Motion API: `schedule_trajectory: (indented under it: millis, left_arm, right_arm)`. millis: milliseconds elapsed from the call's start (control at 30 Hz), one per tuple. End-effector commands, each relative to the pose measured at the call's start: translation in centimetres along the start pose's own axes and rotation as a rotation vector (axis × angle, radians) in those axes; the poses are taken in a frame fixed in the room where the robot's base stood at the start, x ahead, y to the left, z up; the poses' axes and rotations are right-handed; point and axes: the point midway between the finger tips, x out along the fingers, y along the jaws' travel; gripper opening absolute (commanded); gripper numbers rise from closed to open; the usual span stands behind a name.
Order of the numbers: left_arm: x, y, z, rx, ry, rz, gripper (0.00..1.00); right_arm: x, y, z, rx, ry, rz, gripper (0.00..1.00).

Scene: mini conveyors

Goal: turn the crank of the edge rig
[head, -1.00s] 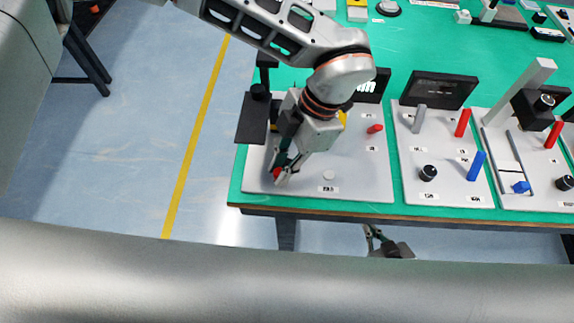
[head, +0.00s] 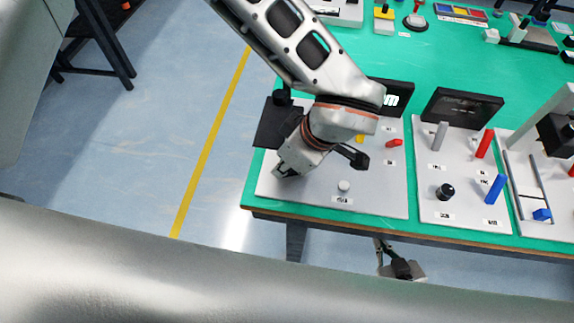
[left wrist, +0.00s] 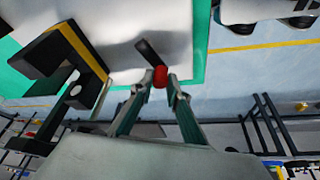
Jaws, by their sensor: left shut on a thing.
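The edge rig is the light grey panel (head: 375,190) at the table's left end, with a black plate (head: 275,123) at its left edge. My left gripper (head: 284,171) is low over the panel's left front part, and my wrist hides the crank in the head view. In the left wrist view the crank shows as a black arm (left wrist: 149,50) with a red knob (left wrist: 160,76). The fingertips of my left gripper (left wrist: 160,84) are closed on the knob from both sides. What looks like my right gripper (head: 398,268) hangs below the table's front edge; its finger opening is unclear.
The rig also carries a black display (head: 388,97), a red lever (head: 394,143) and a white button (head: 344,186). A second panel (head: 440,205) with levers and a black knob stands to the right. Open floor (head: 130,160) lies left of the table.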

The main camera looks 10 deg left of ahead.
Motion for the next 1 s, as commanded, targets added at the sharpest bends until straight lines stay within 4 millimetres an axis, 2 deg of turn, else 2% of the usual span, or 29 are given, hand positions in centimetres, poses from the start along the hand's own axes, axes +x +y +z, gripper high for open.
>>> schedule_trajectory:
  millis: [400,1000]
  left_arm:
    - [0.26,0.58,-0.55,0.191,-0.001,0.079,0.0]
    - [0.27,0.73,-0.62,0.22,-0.001,0.092,0.0]
  right_arm:
    - [0.16,-0.04,0.42,-0.002,-0.004,0.0,0.0]
    - [0.19,0.07,0.23,-0.004,-0.001,0.002,0.0]
